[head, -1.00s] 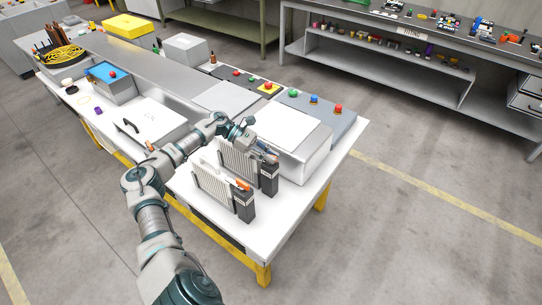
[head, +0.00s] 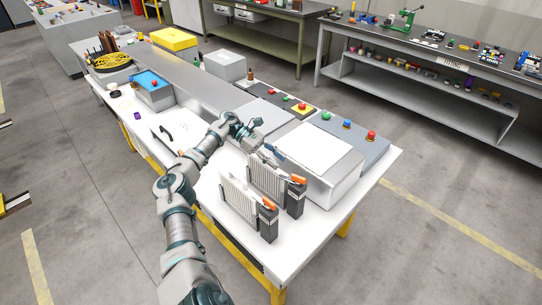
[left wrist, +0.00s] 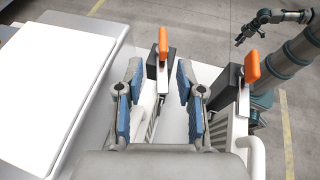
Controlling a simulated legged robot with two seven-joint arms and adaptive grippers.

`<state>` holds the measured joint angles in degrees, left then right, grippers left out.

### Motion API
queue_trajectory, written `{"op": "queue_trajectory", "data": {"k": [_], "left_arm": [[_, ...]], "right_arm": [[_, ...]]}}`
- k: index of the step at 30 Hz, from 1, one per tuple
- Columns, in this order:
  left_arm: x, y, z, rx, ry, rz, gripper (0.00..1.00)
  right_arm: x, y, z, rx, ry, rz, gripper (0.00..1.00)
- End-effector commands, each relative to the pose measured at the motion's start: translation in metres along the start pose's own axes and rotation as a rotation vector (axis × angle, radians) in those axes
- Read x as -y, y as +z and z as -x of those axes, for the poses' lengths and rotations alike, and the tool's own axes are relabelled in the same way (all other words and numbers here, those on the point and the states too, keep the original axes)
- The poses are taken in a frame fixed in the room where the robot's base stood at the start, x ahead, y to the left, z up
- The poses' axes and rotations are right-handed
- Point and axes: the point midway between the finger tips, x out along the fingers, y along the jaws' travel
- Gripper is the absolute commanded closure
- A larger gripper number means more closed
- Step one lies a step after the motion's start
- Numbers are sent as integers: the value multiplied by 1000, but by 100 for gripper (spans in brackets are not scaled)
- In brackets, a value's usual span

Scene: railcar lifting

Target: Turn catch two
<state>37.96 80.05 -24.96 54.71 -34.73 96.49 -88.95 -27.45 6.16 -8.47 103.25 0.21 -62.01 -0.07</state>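Two ribbed pale units with dark end blocks stand side by side on the white table. The rear unit (head: 266,180) has an orange catch (head: 298,180) on its end block. The front unit (head: 240,198) has another orange catch (head: 268,204). My left gripper (head: 270,156) is above the rear unit, short of its catch. In the left wrist view it (left wrist: 160,100) is open and empty, with the rear catch (left wrist: 163,44) beyond and between its blue-padded fingers. The front catch (left wrist: 252,66) is to the right. My right gripper (left wrist: 248,28) appears small, fingers spread, away from both units.
A grey box with a white top (head: 318,150) stands close beside the rear unit. Behind it is a panel with coloured buttons (head: 347,130). A white case with a black handle (head: 172,133) lies left of the units. Workbenches stand farther back.

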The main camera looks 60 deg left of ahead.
Motion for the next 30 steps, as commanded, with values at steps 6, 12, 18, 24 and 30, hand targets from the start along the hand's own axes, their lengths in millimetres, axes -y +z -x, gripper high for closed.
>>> {"op": "queue_trajectory", "data": {"k": [6, 12, 18, 24, 30], "left_arm": [[-1, 0, 21, 2, 0, -1, 62], [0, 0, 23, -1, -1, 1, 62], [0, 1, 23, -14, -1, 16, 88], [12, 15, 25, -234, 34, 296, 100], [34, 33, 20, -589, 286, 754, 100]], "right_arm": [[0, 0, 0, 0, -1, 0, 60], [0, 0, 0, 0, -2, 0, 60], [1, 0, 0, 1, 1, 0, 60], [0, 18, -24, 15, -2, 3, 60], [2, 59, -61, 36, -4, 11, 60]]}}
